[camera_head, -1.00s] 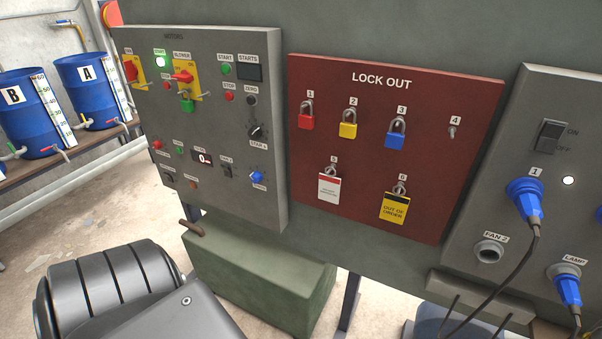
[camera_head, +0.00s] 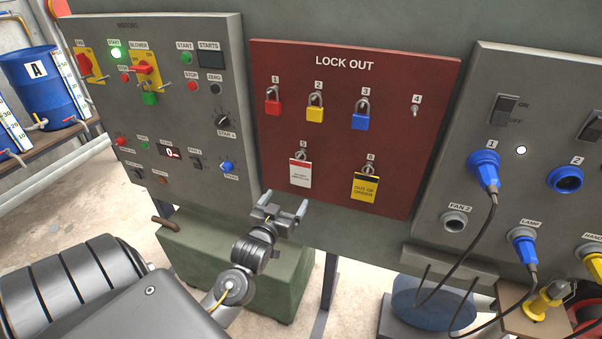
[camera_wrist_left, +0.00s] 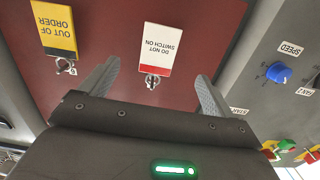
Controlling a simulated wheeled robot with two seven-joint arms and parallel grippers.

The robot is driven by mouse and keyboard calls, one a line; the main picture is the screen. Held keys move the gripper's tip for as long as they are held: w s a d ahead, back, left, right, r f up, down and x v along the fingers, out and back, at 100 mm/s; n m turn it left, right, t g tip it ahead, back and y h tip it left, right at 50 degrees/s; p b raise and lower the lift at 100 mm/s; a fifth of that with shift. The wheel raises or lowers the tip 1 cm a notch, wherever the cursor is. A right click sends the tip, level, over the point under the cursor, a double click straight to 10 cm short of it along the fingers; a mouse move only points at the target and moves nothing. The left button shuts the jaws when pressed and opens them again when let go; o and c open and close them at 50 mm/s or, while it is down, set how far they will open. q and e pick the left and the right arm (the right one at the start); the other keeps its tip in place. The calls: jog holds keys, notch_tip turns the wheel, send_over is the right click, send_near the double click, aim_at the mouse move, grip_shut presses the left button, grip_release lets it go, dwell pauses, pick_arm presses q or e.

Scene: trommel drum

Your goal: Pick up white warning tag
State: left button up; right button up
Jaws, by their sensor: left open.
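The white warning tag (camera_head: 300,174), with a red band at its top, hangs on hook 5 of the red lock out board (camera_head: 424,150). My left gripper (camera_head: 287,208) is open and empty, just below and slightly left of the tag in the head view. In the left wrist view the white tag (camera_wrist_left: 160,48) appears upside down, reading "DO NOT SWITCH ON", ahead of and between the two open fingers (camera_wrist_left: 155,84). The fingers do not touch it. My right gripper is not in view.
A yellow "OUT OF ORDER" tag (camera_head: 366,188) hangs on hook 6, right of the white tag. Red (camera_head: 273,104), yellow (camera_head: 315,110) and blue (camera_head: 360,117) padlocks hang above. A motor control panel (camera_head: 222,100) stands left, a socket panel (camera_head: 476,90) right.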

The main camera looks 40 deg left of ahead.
pick_arm(q)
notch_tip(320, 180, up, 3)
jog(key=p, duration=0.2)
send_near(300, 166)
jog(key=shift+x, duration=1.55)
jog(key=shift+t, duration=0.4)
jog(key=x, duration=0.1)
jog(key=p+x, duration=0.1)
jog(key=x, duration=0.1)
jog(key=p+x, duration=0.1)
jog(key=shift+w+a+f, duration=0.1)
jog(key=shift+w+f, duration=0.25)
jog(key=shift+w, duration=0.05)
jog(key=c, duration=1.1)
jog(key=shift+o, duration=0.2)
jog(key=shift+s, duration=0.1)
